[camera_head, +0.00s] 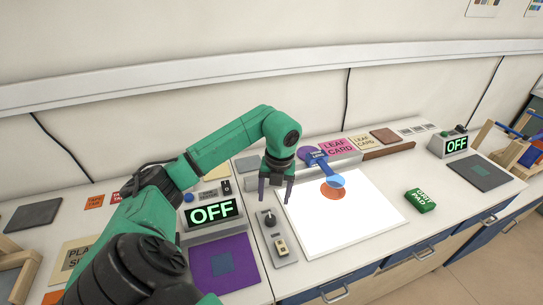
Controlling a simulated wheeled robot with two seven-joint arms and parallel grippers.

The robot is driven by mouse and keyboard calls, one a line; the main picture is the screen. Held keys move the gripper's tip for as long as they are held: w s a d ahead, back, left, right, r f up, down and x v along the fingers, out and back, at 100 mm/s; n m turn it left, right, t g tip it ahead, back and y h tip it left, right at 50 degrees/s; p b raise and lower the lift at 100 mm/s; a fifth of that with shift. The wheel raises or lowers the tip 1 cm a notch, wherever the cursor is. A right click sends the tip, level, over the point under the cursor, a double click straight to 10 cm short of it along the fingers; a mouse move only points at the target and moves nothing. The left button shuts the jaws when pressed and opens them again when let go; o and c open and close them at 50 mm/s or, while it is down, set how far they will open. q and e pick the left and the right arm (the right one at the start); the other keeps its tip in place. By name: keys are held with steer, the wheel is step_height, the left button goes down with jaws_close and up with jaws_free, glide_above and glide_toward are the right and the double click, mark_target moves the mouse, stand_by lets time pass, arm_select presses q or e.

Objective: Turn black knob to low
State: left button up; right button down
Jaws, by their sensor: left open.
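My left gripper (275,198) points down with its two dark fingers apart and nothing between them. It hangs over a grey control plate near the left edge of a white panel. A black knob (269,218) stands on that grey plate (286,261), just below the fingertips in the picture. I cannot tell how high the fingers are above it. A pale switch (280,246) sits nearer on the same plate. No low marking is readable. My right gripper is not in view.
An OFF display box (211,213) stands left of the plate, behind a purple mat (222,262). Another OFF display (457,144) is at far right.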

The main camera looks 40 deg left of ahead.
arm_select(q)
steer(key=p, duration=0.1)
glide_above(271, 219)
steer(key=f, duration=0.3)
steer(key=d+f, duration=0.1)
steer(key=shift+s+f, duration=0.25)
steer(key=shift+f, duration=0.05)
steer(key=f, duration=0.2)
steer(key=f+p, duration=0.1)
steer(key=a+f, duration=0.1)
steer(key=f, duration=0.1)
steer(key=shift+w+f, duration=0.35)
steer(key=shift+s+f, duration=0.1)
steer(key=shift+f, duration=0.15)
steer(key=shift+s+d, duration=0.1)
steer(key=shift+c, duration=0.6)
jaws_close()
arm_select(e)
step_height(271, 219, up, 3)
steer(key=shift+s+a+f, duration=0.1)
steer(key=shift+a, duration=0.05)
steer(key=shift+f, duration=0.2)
